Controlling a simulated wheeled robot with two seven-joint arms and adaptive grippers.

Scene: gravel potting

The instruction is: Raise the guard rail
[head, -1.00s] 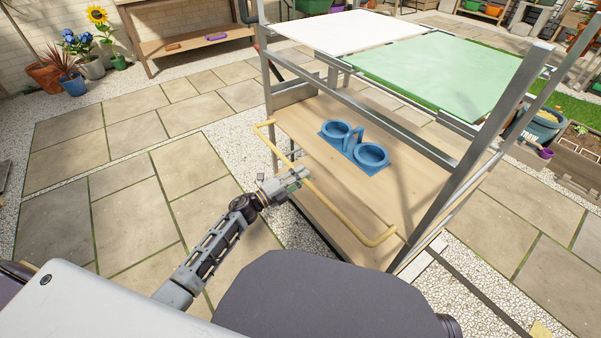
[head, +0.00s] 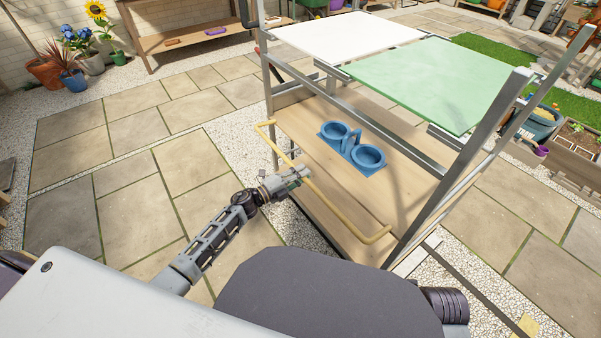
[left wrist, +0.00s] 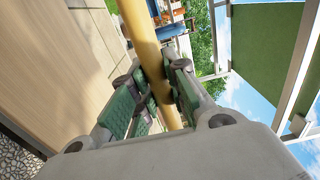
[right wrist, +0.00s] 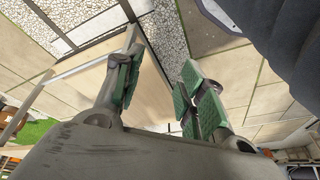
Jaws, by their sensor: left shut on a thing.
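The guard rail is a yellow bar (head: 340,205) along the near side of the wooden bench shelf, with bent ends that reach back to the frame. In the head view my left gripper (head: 304,174) is at the rail, left of its middle. In the left wrist view the rail (left wrist: 141,35) runs between the green-padded fingers of my left gripper (left wrist: 155,92), which is shut on it. My right gripper (right wrist: 158,88) shows only in the right wrist view. Its fingers are apart with nothing between them, and the shelf edge and paving lie beyond.
A blue two-cup holder (head: 366,160) stands on the wooden shelf (head: 300,118). Above it are a white panel (head: 345,36) and a green panel (head: 440,80) on a metal frame with posts (head: 470,150). Paving (head: 95,205) to the left is clear.

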